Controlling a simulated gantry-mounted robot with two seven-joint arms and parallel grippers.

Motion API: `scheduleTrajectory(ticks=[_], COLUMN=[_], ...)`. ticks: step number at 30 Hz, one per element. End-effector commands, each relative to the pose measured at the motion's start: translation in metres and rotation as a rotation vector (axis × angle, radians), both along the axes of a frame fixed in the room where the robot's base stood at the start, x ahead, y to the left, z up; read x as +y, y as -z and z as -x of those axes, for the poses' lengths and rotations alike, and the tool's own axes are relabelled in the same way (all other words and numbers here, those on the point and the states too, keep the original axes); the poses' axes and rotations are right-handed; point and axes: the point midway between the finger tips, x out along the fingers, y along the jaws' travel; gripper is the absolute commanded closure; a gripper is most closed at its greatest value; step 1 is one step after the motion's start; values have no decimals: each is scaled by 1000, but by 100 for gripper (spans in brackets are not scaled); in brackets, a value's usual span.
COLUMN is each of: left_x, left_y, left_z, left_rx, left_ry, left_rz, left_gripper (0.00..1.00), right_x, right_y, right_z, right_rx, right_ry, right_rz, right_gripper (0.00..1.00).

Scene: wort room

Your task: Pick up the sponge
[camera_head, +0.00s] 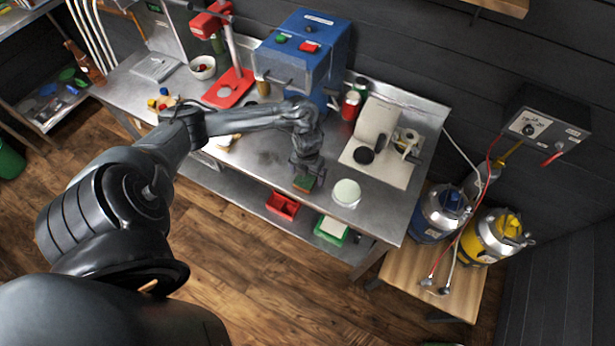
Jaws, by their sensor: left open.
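A small sponge (304,183), green on top with a brownish side, is near the front edge of the steel table (240,175). My left arm reaches in from the left, and my left gripper (306,170) points down right at the sponge. It is open, and its fingers partly cover the back of the sponge. I cannot tell whether the fingers touch it. My right gripper is not in view.
A red bin (283,206) and green tray (331,231) sit on the shelf below.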

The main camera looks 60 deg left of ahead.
Motion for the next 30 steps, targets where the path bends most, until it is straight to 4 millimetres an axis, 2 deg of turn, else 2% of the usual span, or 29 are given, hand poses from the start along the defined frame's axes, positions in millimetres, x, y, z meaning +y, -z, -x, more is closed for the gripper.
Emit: scheduleTrajectory(ticks=[4,12,23,30], left_x=[0,0,0,0], left_y=[11,13,13,13], left_z=[0,0,0,0], left_rx=[0,-1,-1,-1], left_ry=[-1,0,0,0], left_rz=[-1,-2,-2,-2], left_gripper=[1,1,56,57], right_x=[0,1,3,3], right_y=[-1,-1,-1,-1], right_z=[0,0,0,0], right_rx=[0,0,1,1], right_ry=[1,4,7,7], right_rz=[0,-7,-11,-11], right_gripper=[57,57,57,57])
